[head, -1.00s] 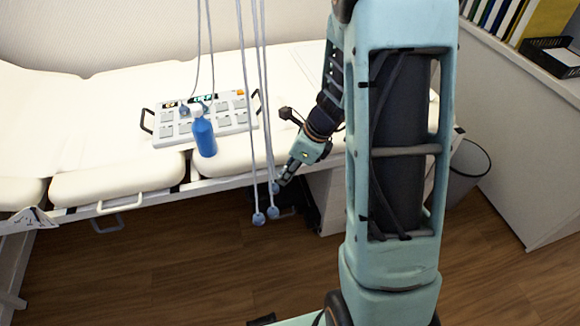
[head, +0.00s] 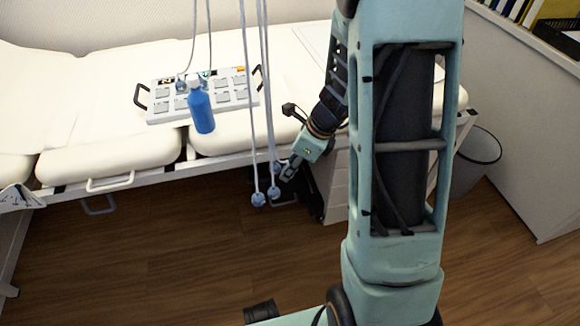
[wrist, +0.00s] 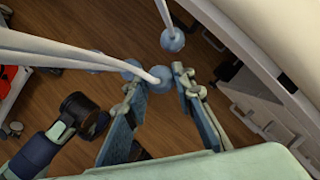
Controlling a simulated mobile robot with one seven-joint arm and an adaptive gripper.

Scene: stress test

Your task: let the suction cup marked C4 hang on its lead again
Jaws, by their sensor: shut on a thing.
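Several blue suction cups hang on pale leads in front of the couch. Two cups, the left one (head: 258,199) and the right one (head: 273,193), hang low and free; no marks are readable, so I cannot tell which is C4. A third cup (head: 276,167) is at the tips of my gripper (head: 284,168). In the wrist view, my gripper (wrist: 158,80) is shut on this cup (wrist: 160,77), whose lead runs off to the upper left. Another cup (wrist: 172,40) hangs just beyond the fingertips.
On the white couch (head: 110,160) are a grey control unit (head: 240,97) and a blue bottle (head: 201,110). Another lead and cup (head: 181,87) reach the unit. A dark object (head: 305,190) lies below the couch behind my gripper. A bin (head: 478,155) stands at right.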

